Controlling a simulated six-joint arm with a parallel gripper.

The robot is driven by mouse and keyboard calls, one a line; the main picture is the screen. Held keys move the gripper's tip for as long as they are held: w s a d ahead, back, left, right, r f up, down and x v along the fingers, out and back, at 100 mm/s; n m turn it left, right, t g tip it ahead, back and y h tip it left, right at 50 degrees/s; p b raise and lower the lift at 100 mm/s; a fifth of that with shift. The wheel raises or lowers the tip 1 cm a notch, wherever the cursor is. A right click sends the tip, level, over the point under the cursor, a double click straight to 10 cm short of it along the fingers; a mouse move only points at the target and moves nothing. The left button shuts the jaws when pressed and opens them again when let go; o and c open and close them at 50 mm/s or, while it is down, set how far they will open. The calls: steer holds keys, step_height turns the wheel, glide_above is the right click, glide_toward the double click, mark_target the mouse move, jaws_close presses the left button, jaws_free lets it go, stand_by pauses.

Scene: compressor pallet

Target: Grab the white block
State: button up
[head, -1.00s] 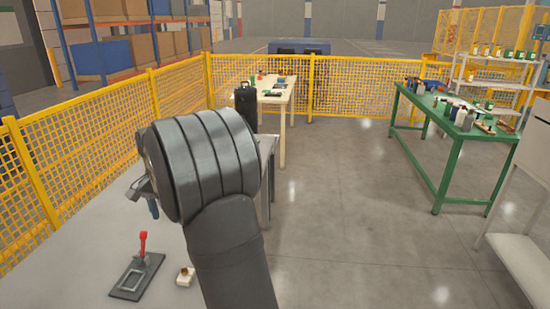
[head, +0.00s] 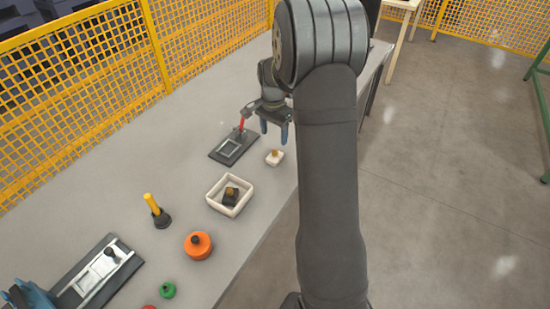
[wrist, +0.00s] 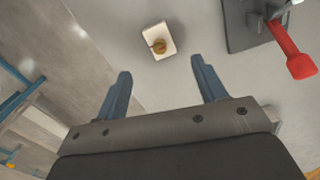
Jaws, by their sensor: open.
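The white block (head: 275,158) is a small white piece with a brass-coloured knob on top. It sits on the grey table near its right edge in the head view. In the wrist view the white block (wrist: 158,41) lies beyond the fingertips, roughly between their lines. My gripper (head: 275,138) is open and empty, with blue fingers pointing down, above and close to the block in the head view. In the wrist view my gripper (wrist: 161,66) shows both fingers spread wide, apart from the block.
A dark plate with a red-handled clamp (head: 234,147) lies left of the block. A white square tray (head: 211,199) holding a dark knobbed piece stands nearer. An orange disc (head: 198,246), a yellow-handled tool (head: 153,205) and a green knob (head: 168,290) stand further down the table. Yellow mesh fencing (head: 80,75) runs behind.

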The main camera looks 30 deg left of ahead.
mark_target(274, 151)
step_height(274, 151, down, 9)
steer(key=shift+d, duration=0.1)
stand_by(0.4)
steer(key=shift+c, duration=0.5)
steer(key=c, duration=1.1)
